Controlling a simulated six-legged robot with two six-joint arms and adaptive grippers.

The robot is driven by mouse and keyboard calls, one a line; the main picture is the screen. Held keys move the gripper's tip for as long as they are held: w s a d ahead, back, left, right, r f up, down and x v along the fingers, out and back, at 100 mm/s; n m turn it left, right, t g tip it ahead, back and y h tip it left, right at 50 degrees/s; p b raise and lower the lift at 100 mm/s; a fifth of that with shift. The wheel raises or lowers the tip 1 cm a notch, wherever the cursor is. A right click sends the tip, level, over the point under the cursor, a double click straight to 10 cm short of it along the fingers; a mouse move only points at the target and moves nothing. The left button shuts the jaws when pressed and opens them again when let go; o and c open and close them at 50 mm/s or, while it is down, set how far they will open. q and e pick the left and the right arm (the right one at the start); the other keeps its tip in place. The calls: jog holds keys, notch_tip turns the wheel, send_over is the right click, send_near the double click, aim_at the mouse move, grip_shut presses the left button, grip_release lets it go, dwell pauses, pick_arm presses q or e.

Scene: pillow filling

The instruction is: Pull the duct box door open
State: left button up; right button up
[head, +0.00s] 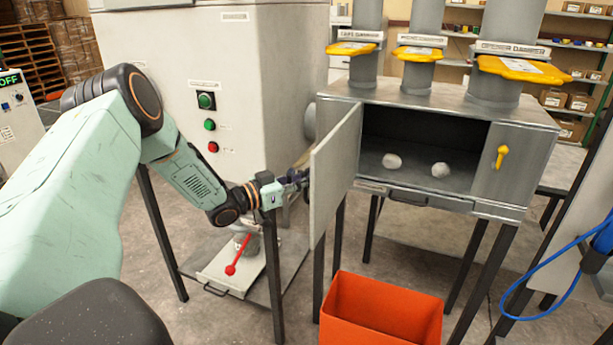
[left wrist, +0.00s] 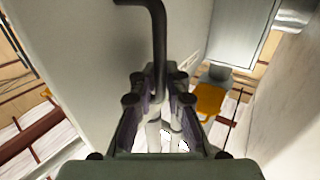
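The duct box door (head: 335,165) is a pale panel. It stands swung open to the left of the box (head: 500,165), and the dark inside shows. In the left wrist view the door (left wrist: 85,50) fills the upper left. Its dark bent handle (left wrist: 156,40) runs down between the fingers of my left gripper (left wrist: 158,85), which look closed around it. In the head view my left gripper (head: 298,180) is at the outer face of the door, which partly hides the fingertips. My right gripper is not in view.
Two whitish lumps (head: 392,161) lie inside the box. Yellow damper handles (head: 418,54) sit on the ducts above. An orange bin (head: 380,310) stands on the floor in front. A grey machine cabinet (head: 270,80) stands behind my left arm. A blue cable (head: 560,300) hangs at right.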

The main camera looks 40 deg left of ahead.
pick_arm(q)
jog(key=o, duration=0.4)
jog(key=shift+s+a+r, duration=0.1)
jog(key=shift+s+r, duration=0.05)
jog(key=shift+r, duration=0.15)
jog(key=shift+c, duration=0.2)
jog(key=shift+w, duration=0.2)
jog(key=v, duration=0.7)
jog(key=shift+s, duration=0.35)
jog(key=shift+s, duration=0.1)
jog(key=shift+w+f, duration=0.15)
jog(key=shift+w, duration=0.05)
jog(key=shift+s, duration=0.2)
